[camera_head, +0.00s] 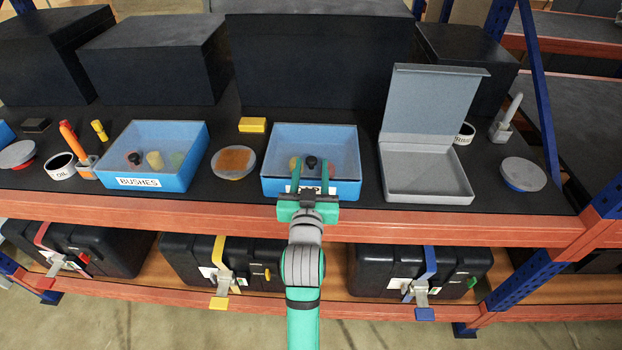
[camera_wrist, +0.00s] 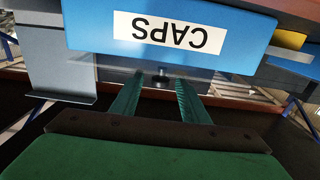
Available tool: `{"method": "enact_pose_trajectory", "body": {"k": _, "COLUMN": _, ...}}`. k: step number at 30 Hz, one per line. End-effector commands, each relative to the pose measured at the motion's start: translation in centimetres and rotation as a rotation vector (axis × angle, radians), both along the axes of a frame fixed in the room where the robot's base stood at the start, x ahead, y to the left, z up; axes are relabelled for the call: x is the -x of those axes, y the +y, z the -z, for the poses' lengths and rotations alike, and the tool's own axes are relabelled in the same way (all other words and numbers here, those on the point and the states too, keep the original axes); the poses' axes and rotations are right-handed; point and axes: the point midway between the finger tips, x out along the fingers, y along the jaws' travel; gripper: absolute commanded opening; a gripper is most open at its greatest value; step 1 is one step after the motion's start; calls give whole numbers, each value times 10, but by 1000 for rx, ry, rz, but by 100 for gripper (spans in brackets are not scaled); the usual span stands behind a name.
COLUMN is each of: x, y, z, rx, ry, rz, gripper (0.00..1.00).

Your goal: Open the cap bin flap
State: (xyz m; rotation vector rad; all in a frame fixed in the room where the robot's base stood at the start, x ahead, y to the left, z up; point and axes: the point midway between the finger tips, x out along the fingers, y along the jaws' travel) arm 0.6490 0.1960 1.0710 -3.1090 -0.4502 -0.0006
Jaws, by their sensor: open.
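The cap bin (camera_head: 346,190) is a blue box on the shelf, its front label partly hidden by my gripper. In the wrist view its blue front (camera_wrist: 85,25) shows the word CAPS upside down. A clear flap (camera_head: 335,142) appears to lie shut over its top, with a dark knob (camera_head: 311,164) near the front. The knob also shows in the wrist view (camera_wrist: 162,75). My gripper (camera_head: 311,162) is open, its two green fingers reaching over the bin front on either side of the knob. I cannot tell whether they touch it. The fingers frame the knob in the wrist view (camera_wrist: 157,80).
A blue BUSHES bin (camera_head: 190,171) stands to the left, with a round orange-topped dish (camera_head: 233,162) between. A grey box with a raised lid (camera_head: 427,186) stands close on the right. Dark boxes (camera_head: 320,65) line the back. An orange beam (camera_head: 420,229) edges the shelf.

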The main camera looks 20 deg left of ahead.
Motion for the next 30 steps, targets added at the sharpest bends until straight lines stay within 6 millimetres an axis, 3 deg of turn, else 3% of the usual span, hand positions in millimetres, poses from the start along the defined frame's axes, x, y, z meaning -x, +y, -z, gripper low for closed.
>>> {"method": "enact_pose_trajectory", "body": {"k": 3, "x": 16, "y": -5, "z": 1, "rx": 0, "ry": 1, "rz": 0, "gripper": 41}}
{"method": "enact_pose_trajectory", "body": {"k": 9, "x": 30, "y": -14, "z": 0, "rx": 0, "ry": 1, "rz": 7, "gripper": 41}}
{"method": "enact_pose_trajectory", "body": {"k": 30, "x": 34, "y": -15, "z": 0, "rx": 0, "ry": 1, "rz": 8, "gripper": 41}}
